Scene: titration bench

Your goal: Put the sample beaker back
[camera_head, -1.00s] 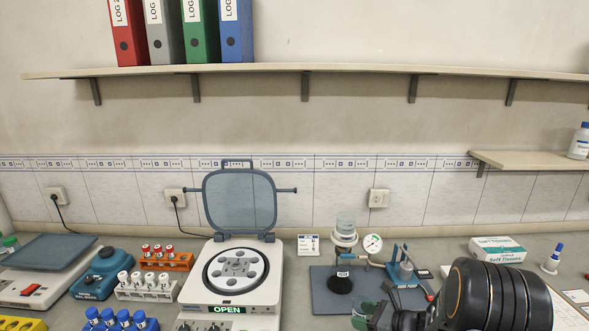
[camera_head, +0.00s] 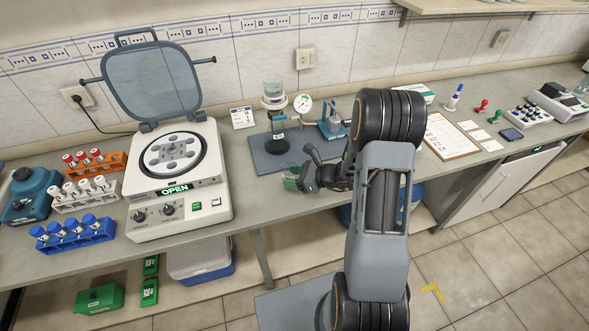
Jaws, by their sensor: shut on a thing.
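The sample beaker looks like a small clear glass with green liquid (camera_head: 290,180), near the front edge of the grey mat (camera_head: 264,161). My gripper (camera_head: 303,177) is shut on the beaker's right side. The dark jaws hide part of the beaker. I cannot tell whether the beaker touches the bench or hangs just above it.
An open centrifuge (camera_head: 180,205) is to the left. A clipboard (camera_head: 447,137) lies to the right.

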